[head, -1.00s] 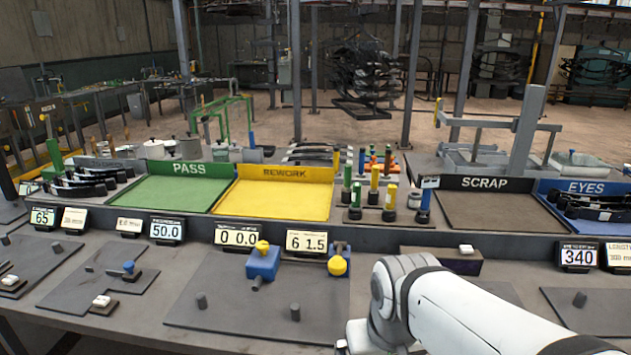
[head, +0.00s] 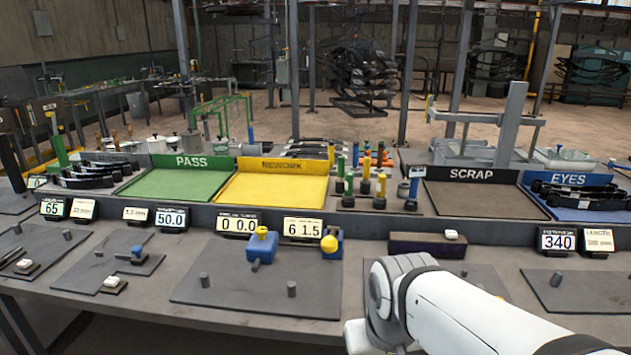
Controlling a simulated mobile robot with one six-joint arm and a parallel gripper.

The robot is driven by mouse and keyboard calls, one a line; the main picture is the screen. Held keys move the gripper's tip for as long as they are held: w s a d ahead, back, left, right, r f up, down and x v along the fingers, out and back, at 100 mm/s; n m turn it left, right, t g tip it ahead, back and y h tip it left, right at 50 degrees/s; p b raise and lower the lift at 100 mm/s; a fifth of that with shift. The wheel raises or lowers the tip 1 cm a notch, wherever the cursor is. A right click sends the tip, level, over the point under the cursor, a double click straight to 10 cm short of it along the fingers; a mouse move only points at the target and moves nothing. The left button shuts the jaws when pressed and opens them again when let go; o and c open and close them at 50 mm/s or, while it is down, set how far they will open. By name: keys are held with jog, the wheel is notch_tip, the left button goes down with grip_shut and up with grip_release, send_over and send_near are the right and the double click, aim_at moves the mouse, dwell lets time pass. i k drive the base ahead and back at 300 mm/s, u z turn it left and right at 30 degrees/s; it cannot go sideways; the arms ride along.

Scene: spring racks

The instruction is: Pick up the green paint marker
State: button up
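A group of upright markers stands in a dark holder behind the bench ledge, between the yellow tray and the scrap tray in the head view. Two of them are green: a nearer green marker (head: 349,184) at the front left and another green marker (head: 340,167) just behind it. Yellow markers (head: 381,186) and a blue marker (head: 413,188) stand to their right. I cannot tell from their looks alone which green one is the paint marker. My white arm reaches in from the lower right, well in front of the holder. My gripper is outside the picture.
A green PASS tray (head: 180,187), yellow REWORK tray (head: 272,188), brown SCRAP tray (head: 480,199) and blue EYES tray (head: 595,214) line the back. Small displays stand along the ledge. Blue fixtures (head: 262,247) and mats with pegs occupy the front bench.

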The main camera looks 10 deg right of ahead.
aim_at(341, 159)
jog(key=k, duration=1.05)
jog(key=u, duration=0.3)
jog(key=i, duration=2.15)
jog(key=z, duration=0.8)
